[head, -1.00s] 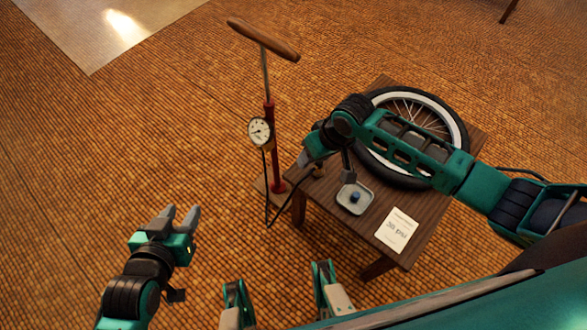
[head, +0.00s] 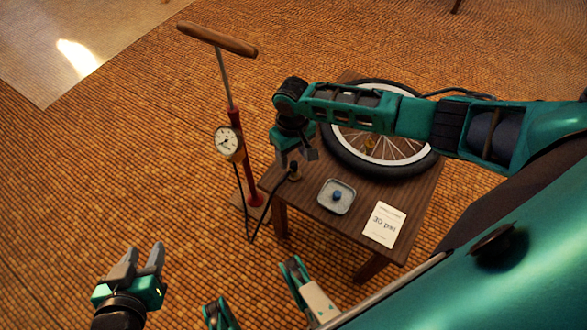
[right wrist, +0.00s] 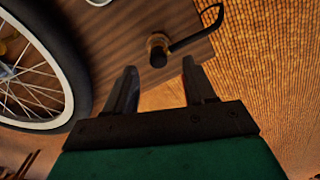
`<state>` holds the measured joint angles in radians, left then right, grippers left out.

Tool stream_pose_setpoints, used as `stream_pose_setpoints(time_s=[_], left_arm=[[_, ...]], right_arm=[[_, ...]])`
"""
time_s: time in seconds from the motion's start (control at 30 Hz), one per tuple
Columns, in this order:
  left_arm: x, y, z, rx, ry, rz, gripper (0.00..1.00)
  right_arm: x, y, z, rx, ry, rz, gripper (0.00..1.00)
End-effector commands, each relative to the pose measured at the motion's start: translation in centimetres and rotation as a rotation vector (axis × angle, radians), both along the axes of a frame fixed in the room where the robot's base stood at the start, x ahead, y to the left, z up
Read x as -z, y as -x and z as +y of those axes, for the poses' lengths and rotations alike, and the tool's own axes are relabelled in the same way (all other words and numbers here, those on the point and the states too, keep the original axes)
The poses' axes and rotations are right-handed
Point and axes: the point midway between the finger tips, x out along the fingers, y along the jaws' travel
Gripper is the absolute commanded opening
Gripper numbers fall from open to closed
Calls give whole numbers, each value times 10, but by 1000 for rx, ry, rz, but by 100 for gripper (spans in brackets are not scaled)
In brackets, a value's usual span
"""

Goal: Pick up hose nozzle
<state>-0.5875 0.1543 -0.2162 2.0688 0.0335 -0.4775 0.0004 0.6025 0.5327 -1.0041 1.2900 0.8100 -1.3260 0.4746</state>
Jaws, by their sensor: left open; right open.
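The hose nozzle (head: 294,172) is a small brass-coloured piece on the left edge of the wooden table, at the end of a black hose. In the right wrist view the nozzle (right wrist: 158,48) lies ahead of the fingertips, roughly between their lines and apart from them. My right gripper (head: 298,160) is above the table's left corner, close to the nozzle; in the wrist view its two fingers (right wrist: 160,75) are spread and empty. My left gripper (head: 142,250) is open and empty over the floor at the lower left, far from the nozzle.
A red floor pump (head: 236,125) with a wooden handle and gauge (head: 228,140) stands left of the table (head: 330,232). A bicycle wheel (head: 345,160) lies on the table behind my right arm. A grey dish (head: 336,207) holding a blue cap and a card (head: 384,224) are nearer.

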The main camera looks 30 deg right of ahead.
Motion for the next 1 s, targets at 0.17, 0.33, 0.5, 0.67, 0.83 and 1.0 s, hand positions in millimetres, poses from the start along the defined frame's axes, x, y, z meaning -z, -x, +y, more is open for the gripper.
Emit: stream_pose_setpoints(time_s=[0.17, 0.33, 0.5, 0.67, 0.83, 1.0], left_arm=[[17, 2, 0, -1, 0, 5, 43], [29, 4, -1, 2, 1, 17, 43], [23, 3, -4, -1, 12, 19, 43], [17, 0, -6, -1, 17, 5, 43], [16, -3, -6, -1, 16, -2, 43], [17, -2, -5, 0, 15, 0, 43]], right_arm=[[24, 1, -2, -1, 1, 1, 55], [48, 1, -2, -2, -1, 1, 55], [50, 1, -2, -2, -2, -1, 55], [49, 1, -2, -2, -1, -1, 49], [49, 1, -2, -1, -1, -1, 33], [49, 1, -2, -1, -1, 0, 17]])
